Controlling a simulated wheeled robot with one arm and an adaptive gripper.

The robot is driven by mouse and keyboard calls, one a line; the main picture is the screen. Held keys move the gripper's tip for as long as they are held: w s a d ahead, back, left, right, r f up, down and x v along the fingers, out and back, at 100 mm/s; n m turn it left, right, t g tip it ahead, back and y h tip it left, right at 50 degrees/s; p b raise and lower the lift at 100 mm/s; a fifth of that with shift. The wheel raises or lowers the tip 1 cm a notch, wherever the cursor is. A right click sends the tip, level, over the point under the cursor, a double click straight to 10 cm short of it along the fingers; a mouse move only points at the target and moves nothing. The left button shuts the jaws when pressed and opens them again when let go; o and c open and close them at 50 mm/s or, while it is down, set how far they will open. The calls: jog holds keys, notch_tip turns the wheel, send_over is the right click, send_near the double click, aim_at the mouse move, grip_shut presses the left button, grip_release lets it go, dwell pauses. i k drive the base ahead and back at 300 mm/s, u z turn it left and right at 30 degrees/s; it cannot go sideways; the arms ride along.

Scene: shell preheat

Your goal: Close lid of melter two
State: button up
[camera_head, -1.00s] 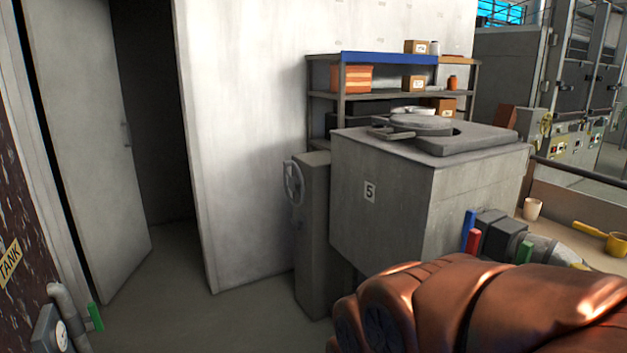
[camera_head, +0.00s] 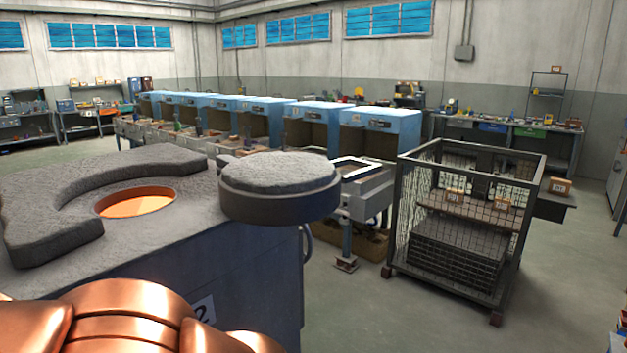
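Melter two (camera_head: 235,275) is a grey box furnace at the left, with a partly hidden "2" label on its front. Its round opening (camera_head: 137,203) on top glows orange and is uncovered. A raised grey curved collar (camera_head: 60,205) stands around the opening's far and left sides. The lid (camera_head: 279,188), a thick round grey disc, is swung out to the right of the opening, past the melter's top edge. My copper-coloured arm fills the bottom left and hides part of the melter's front. My gripper is not in view.
A wire cage cart (camera_head: 465,225) with boxes stands to the right on the floor. A row of blue machines (camera_head: 380,130) runs behind the melter. Workbenches line the back wall.

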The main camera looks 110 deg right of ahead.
aim_at(268, 189)
jog(key=z, duration=3.75)
